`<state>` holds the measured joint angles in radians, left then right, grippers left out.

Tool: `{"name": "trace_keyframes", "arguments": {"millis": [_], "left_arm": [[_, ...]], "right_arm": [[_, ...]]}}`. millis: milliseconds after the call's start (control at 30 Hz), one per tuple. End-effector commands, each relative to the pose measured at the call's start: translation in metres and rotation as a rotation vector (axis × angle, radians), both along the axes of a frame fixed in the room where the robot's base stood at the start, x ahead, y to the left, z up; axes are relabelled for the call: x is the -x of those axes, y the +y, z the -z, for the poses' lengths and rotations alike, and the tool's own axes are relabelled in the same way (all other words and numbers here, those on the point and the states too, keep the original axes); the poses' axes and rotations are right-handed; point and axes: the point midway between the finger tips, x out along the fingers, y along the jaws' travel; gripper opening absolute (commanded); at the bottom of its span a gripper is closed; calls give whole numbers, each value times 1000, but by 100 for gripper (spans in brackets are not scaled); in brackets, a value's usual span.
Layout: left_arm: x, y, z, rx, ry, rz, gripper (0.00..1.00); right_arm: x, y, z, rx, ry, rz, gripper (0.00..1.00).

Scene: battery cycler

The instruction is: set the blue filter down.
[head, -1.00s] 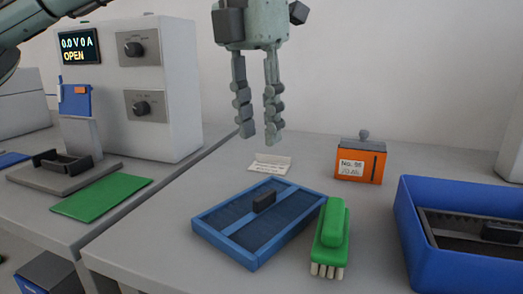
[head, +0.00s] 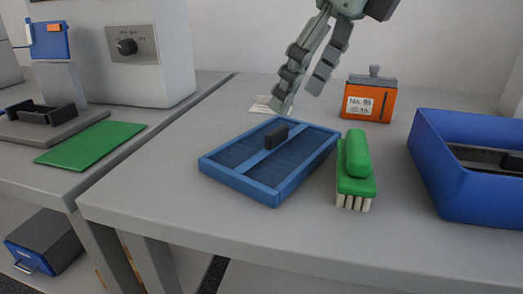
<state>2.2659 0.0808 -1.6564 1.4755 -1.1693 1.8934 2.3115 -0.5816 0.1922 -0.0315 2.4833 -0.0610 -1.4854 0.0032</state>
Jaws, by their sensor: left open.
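The blue filter (head: 230,167) is a flat, framed rectangle with a crossbar and a black grip (head: 277,135) in its middle. It lies flat on the grey table in the head view. My left gripper (head: 301,99) is open and empty, above and just behind the filter's far edge. Its fingers are apart and hold nothing. My right gripper is not in view.
A green brush (head: 357,172) lies just right of the filter. An orange box (head: 369,100) stands behind it, and a blue bin (head: 460,198) is at the right. A small white card (head: 261,105) lies behind the filter. A green mat (head: 90,143) is on the left bench.

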Motion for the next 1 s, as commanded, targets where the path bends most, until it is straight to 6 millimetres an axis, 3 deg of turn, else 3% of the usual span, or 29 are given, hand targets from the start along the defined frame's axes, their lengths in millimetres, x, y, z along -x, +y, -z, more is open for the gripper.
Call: {"name": "trace_keyframes", "arguments": {"millis": [233, 533, 800, 1000], "left_arm": [[-6, 10, 22, 1, 2, 1, 67], [-17, 26, 58, 2, 5, 2, 67], [-19, 27, 63, 2, 2, 2, 67], [-18, 27, 63, 2, 3, 3, 42]], "right_arm": [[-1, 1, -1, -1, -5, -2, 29], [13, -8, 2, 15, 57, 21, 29], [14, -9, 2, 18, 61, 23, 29], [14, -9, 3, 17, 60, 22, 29]]}}
